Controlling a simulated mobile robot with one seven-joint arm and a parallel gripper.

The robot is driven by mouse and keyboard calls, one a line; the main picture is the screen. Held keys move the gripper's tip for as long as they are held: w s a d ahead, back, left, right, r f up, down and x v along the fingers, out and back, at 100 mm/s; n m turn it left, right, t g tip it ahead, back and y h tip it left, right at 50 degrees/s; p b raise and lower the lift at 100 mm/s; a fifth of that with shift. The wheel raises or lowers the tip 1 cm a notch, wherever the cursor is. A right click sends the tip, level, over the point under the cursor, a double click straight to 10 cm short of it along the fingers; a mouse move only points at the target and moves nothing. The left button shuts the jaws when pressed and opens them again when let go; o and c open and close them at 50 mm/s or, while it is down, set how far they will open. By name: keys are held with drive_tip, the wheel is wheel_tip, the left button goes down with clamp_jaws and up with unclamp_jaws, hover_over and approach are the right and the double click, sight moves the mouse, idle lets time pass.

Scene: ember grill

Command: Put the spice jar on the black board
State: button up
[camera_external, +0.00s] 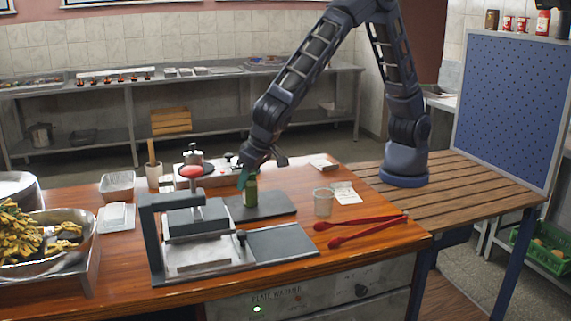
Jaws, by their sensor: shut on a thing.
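The spice jar (250,194) is a small green upright jar in the middle of the wooden counter. It stands on, or just above, the black board (280,205); the view does not show clearly whether its base touches. The black board is a flat dark slab lying behind the grey press. My gripper (248,178) points down over the jar and is shut on its upper part. The fingertips are small and partly merge with the jar.
Red tongs (360,230) and a clear cup (323,202) lie to the right. A food bowl (85,250) is at left.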

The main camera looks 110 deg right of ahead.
drive_tip(key=shift+f, duration=0.1)
drive_tip(key=o, duration=1)
drive_tip(key=shift+o, duration=0.2)
drive_tip(key=v, duration=1.2)
drive_tip(key=shift+r, duration=0.2)
drive_tip(key=s+d+r+n+y, duration=0.1)
drive_tip(key=s+d+r+n, duration=0.1)
drive_tip(key=s+d+r, duration=0.55)
drive_tip(key=s+d+r+n+y, duration=0.15)
drive_tip(key=s+d+r, duration=0.25)
drive_tip(key=s+d, duration=0.6)
drive_tip(key=s+d+f+n, duration=0.1)
drive_tip(key=s+n, duration=0.1)
drive_tip(key=s, duration=0.9)
drive_tip(key=s+d+f+n+t, duration=0.1)
drive_tip(key=s+d+n, duration=0.1)
drive_tip(key=s, duration=0.9)
drive_tip(key=shift+s+n+y, duration=0.15)
drive_tip(key=shift+n+y, duration=0.2)
drive_tip(key=shift+n, duration=0.4)
